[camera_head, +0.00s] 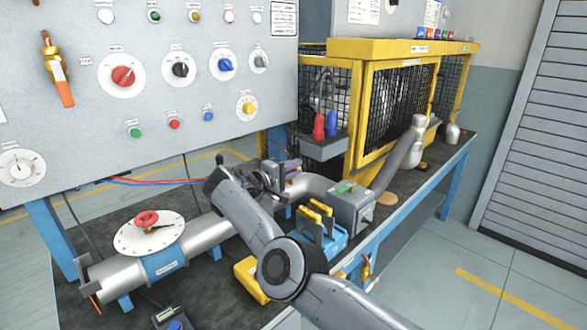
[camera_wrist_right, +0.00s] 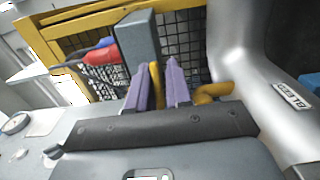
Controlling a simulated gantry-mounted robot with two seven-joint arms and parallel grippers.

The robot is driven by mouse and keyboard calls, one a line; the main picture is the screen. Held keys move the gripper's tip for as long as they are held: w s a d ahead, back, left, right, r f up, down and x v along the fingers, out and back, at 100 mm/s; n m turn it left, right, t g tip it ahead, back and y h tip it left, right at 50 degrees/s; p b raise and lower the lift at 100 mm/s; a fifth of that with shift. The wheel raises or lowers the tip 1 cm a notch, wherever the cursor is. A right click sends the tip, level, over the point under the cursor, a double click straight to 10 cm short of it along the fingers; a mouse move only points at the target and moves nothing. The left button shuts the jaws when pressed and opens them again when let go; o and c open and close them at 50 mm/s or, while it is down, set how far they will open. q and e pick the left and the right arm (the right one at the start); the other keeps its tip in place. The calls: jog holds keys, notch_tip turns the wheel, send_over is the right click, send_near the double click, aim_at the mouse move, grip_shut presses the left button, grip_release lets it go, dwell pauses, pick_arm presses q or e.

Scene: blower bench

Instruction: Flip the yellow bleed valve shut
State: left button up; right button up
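The yellow bleed valve handle (camera_wrist_right: 155,84) shows in the right wrist view as a bent yellow rod. One part stands between my two purple fingertips, and another part comes out to the right of them, near a grey pipe (camera_wrist_right: 245,45) with a BLEED label. My right gripper (camera_wrist_right: 161,85) has its fingers parted around the rod; contact on either side cannot be told. In the head view my right gripper (camera_head: 292,167) is beside the grey pipework behind my arm, and the yellow handle is hidden there. My left gripper is not in view.
A grey block (camera_wrist_right: 140,42) rises just beyond my fingertips. A large pipe with a round dial (camera_head: 149,233) lies left of my arm. A control panel (camera_head: 150,90) stands at the back left.

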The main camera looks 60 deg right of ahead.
jog(key=shift+a, duration=0.1)
jog(key=shift+w+a+r, duration=0.1)
jog(key=shift+a+r, duration=0.05)
jog(key=shift+a, duration=0.1)
jog(key=p+v, duration=0.1)
jog(key=v, duration=0.9)
jog(key=shift+p, duration=0.3)
jog(key=shift+o, duration=0.2)
